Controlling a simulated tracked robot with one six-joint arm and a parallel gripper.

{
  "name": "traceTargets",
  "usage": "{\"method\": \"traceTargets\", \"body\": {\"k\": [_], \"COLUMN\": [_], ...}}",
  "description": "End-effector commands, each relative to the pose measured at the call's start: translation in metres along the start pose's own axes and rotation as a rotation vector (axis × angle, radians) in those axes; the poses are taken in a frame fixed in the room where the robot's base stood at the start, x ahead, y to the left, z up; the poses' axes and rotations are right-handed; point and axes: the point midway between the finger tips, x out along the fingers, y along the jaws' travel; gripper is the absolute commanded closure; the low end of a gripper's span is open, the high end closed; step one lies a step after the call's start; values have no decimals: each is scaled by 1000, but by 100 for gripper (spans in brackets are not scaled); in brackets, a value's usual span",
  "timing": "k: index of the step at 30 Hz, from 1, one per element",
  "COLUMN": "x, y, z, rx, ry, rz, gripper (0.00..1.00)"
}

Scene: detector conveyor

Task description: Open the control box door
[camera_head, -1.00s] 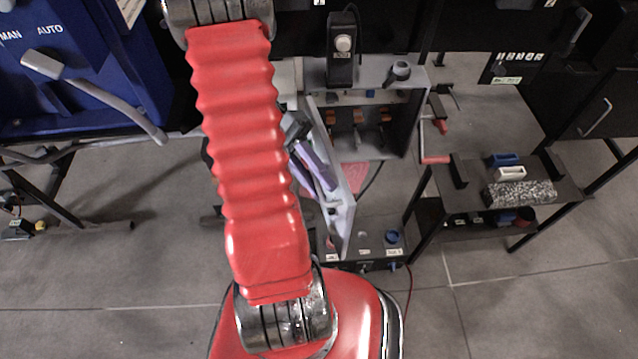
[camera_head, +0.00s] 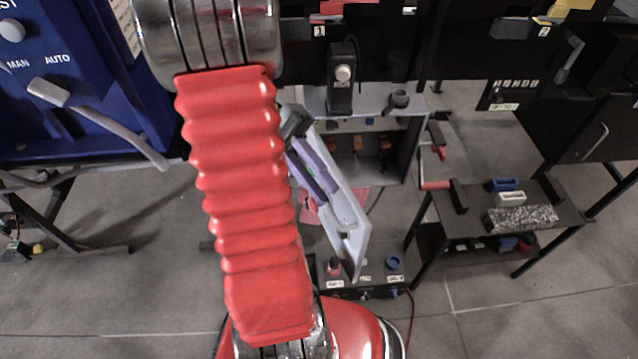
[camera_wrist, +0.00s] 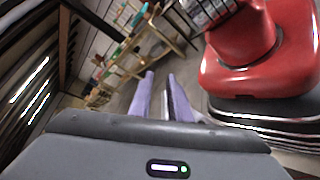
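The grey control box (camera_head: 411,150) stands at the middle back in the head view. Its door (camera_head: 354,235) stands ajar as a light grey panel slanting toward me, and part of the box interior shows to its right. My gripper (camera_head: 326,186) has two purple fingers reaching along the near side of the door, overlapping it in view. Contact cannot be told. In the wrist view, my gripper (camera_wrist: 160,76) shows its two fingers with a narrow gap between them and nothing clearly held. The door's upper left part is hidden behind my wrist and arm.
A blue panel (camera_head: 95,90) with a switch lever stands at the left. A black shelf (camera_head: 560,205) with small blocks stands at the right. A low black box with a blue button (camera_head: 395,262) sits below the door. Floor is open at left.

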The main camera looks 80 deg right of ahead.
Motion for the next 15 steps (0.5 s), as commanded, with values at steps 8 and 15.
{"method": "traceTargets", "body": {"k": [8,15], "x": [-3,-18], "y": [-6,-33], "z": [5,29], "rx": [-20,-134], "ry": [47,275], "rz": [-20,-111], "gripper": [99,100]}}
